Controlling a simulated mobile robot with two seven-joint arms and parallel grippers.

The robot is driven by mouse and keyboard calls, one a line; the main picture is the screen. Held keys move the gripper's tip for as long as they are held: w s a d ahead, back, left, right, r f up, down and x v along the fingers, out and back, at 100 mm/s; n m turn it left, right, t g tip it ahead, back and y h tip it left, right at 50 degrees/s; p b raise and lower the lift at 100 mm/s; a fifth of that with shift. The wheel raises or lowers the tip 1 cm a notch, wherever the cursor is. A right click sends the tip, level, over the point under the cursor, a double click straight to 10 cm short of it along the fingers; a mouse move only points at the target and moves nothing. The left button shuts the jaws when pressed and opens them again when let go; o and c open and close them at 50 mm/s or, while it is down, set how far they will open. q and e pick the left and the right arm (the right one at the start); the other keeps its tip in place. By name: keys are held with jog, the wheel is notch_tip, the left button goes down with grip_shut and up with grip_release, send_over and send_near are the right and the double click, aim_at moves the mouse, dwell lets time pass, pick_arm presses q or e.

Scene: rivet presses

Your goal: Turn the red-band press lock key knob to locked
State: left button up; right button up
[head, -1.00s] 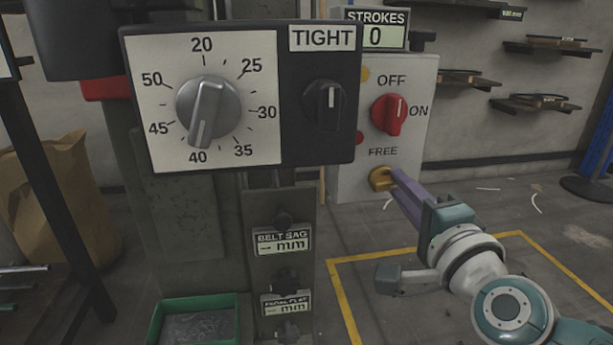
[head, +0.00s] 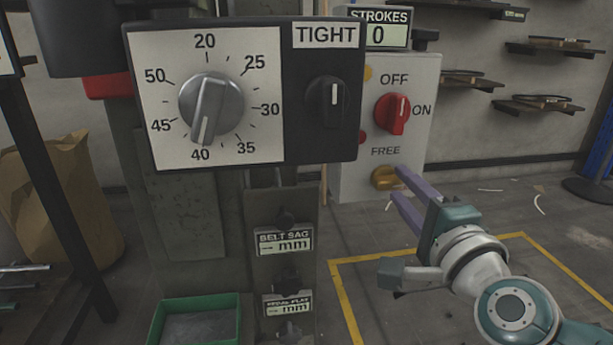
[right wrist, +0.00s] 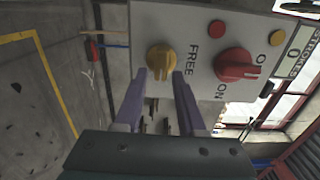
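The yellow lock key knob (head: 385,177) is low on the grey control box (head: 350,183), below the word FREE. It also shows in the right wrist view (right wrist: 161,59), with FREE beside it. My right gripper (head: 397,184) is open, its two purple fingers spread. In the right wrist view the fingertips (right wrist: 160,75) lie either side of the knob's near edge, with gaps; I cannot tell whether they overlap it in depth. The red-band press shows part of its red band (head: 107,86) at the upper left. My left gripper is not in view.
Left of the box is a black panel (head: 327,140) with a numbered dial (head: 211,107) and TIGHT. A green tray (head: 158,325) is below. Floor at right is mostly clear.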

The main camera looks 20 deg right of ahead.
jog(key=shift+o, duration=0.6)
jog(key=shift+s, duration=0.3)
jog(key=p+v, duration=0.2)
jog(key=v, duration=0.7)
jog(key=shift+s+a, duration=0.15)
